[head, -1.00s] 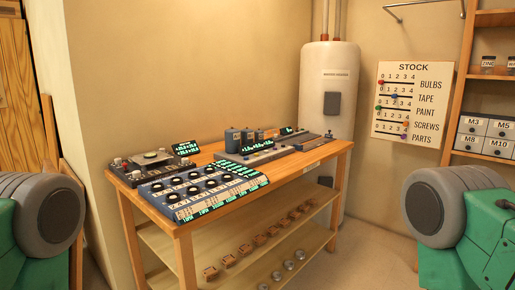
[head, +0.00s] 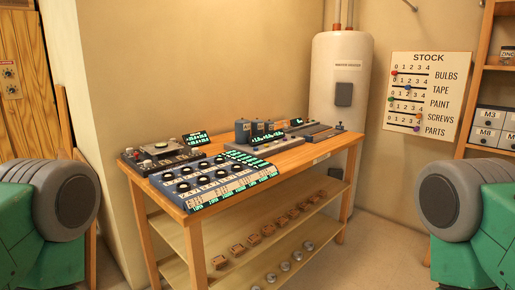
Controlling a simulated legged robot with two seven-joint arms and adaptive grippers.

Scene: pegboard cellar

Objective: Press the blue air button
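I cannot make out a blue air button in the head view. A wooden workbench (head: 290,157) stands against the wall with several control devices on it. A blue panel with black knobs and green displays (head: 205,182) is at its front left. Neither of my grippers is in view; only grey and green parts of my arms show at both sides.
A white water heater (head: 340,65) stands in the corner behind the bench. A STOCK board (head: 422,97) hangs right of it, beside shelves with drawers (head: 494,128). Bare floor (head: 385,250) shows right of the bench.

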